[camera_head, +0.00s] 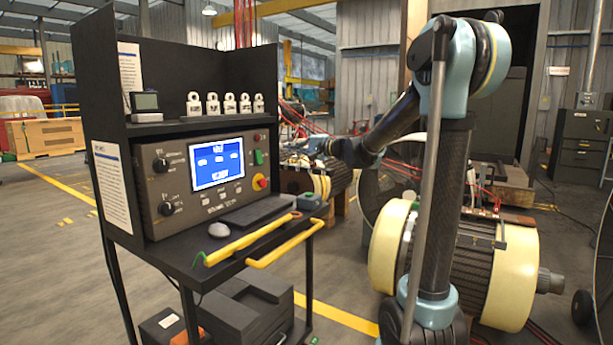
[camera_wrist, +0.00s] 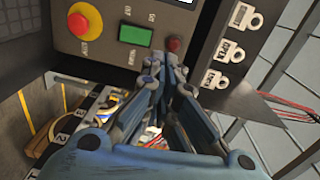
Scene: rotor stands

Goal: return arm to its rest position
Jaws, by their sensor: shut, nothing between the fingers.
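My arm rises at the right in the head view, bends at the top and reaches down and left. My gripper (camera_head: 318,146) is at its end, just right of the control console (camera_head: 163,205). In the wrist view my gripper (camera_wrist: 167,72) is shut and empty. Its fingertips appear just below the console's green button (camera_wrist: 135,35) and small red button (camera_wrist: 173,44). I cannot tell from these views whether the fingertips touch the panel. The yellow-based red emergency knob (camera_wrist: 78,24) is to the left of the fingers.
The console's black stand has a side wall, a shelf of white padlocks (camera_head: 228,104) and a yellow front handle (camera_head: 287,243). A large cream-ringed rotor (camera_head: 510,275) stands close beside my arm. Another motor (camera_head: 300,180) stands behind the gripper. Open floor is at the left.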

